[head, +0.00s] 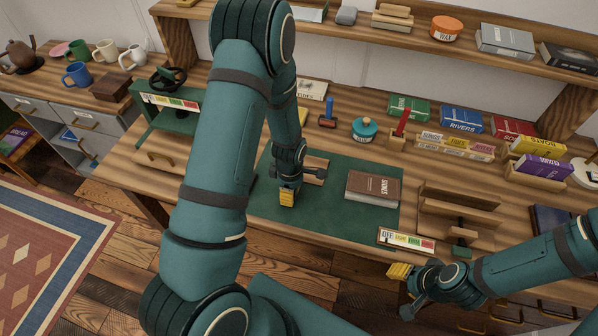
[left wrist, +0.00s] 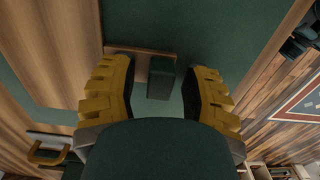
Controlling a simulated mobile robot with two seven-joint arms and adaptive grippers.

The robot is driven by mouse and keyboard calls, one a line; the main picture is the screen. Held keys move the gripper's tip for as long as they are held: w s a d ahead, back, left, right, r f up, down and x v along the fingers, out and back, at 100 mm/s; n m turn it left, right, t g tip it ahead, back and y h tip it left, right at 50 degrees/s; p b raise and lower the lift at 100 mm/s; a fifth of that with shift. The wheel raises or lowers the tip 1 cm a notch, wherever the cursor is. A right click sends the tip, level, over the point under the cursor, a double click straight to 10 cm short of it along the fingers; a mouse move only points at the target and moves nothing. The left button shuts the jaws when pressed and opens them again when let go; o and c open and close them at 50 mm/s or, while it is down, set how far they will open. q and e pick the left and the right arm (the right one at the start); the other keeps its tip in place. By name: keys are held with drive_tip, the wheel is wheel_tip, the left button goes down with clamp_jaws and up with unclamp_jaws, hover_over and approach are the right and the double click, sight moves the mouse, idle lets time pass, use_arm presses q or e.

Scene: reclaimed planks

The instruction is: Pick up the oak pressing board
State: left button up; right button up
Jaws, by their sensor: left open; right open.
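The oak pressing board seems to be the small wooden board (head: 317,164) on the green mat (head: 340,215), mostly hidden behind my left gripper (head: 288,196) in the head view. In the left wrist view, a brown strip of the board (left wrist: 141,64) shows with a dark green block-like handle (left wrist: 161,78) on it. My left gripper's yellow fingers (left wrist: 162,92) are open, one on each side of the handle, with gaps showing. I cannot tell how far above the mat they are. My right gripper (head: 408,284) is open and empty by the bench's front edge.
A brown book (head: 373,188) lies on the mat, right of the board. A wooden press-like stand (head: 457,212) and a gauge strip (head: 406,241) are further right. A blue-lidded pot (head: 364,129) and several books stand behind. The mat's front part is clear.

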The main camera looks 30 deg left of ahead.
use_arm(q)
clamp_jaws()
